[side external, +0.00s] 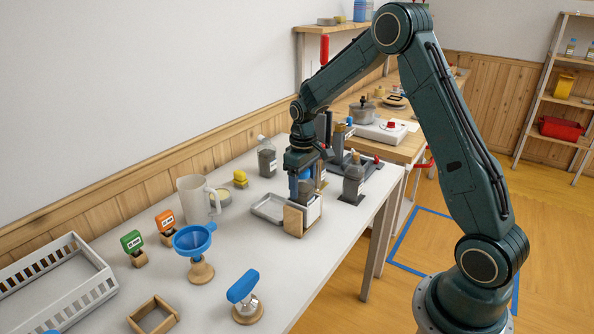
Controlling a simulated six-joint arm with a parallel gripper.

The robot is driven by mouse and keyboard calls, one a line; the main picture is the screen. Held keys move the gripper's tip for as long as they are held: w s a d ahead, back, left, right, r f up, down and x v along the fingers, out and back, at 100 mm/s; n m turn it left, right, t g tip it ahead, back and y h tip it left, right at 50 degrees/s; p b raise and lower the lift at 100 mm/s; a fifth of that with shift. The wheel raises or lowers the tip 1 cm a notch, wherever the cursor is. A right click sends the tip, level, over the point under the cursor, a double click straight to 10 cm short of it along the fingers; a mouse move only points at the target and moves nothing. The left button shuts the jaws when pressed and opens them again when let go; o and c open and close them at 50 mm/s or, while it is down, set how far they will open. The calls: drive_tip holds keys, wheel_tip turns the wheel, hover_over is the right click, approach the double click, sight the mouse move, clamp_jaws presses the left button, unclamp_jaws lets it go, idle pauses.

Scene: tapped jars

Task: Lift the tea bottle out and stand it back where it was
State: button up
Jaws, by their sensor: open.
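My gripper (303,172) points down over a wooden-sided holder (294,221) near the table's right edge. Its jaws are open, around or just above a bottle with dark contents (306,188) standing in that holder. Something blue shows between the jaws; I cannot tell whether it is the bottle's cap. Two other bottles with dark contents stand close by: a clear one with a white label (267,160) to the left, and a stoppered one (353,180) to the right. The labels are too small to read, so I cannot tell which holds tea.
A shallow metal tray (268,208) lies left of the holder. A white jug (195,200), a blue funnel on a stand (195,243) and a blue-handled tool (243,288) stand nearer. A white basket (60,285) is at far left. A hotplate (383,131) is behind.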

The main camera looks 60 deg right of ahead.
drive_tip(key=c, duration=1)
drive_tip(key=shift+r, duration=0.85)
drive_tip(key=shift+r, duration=3.55)
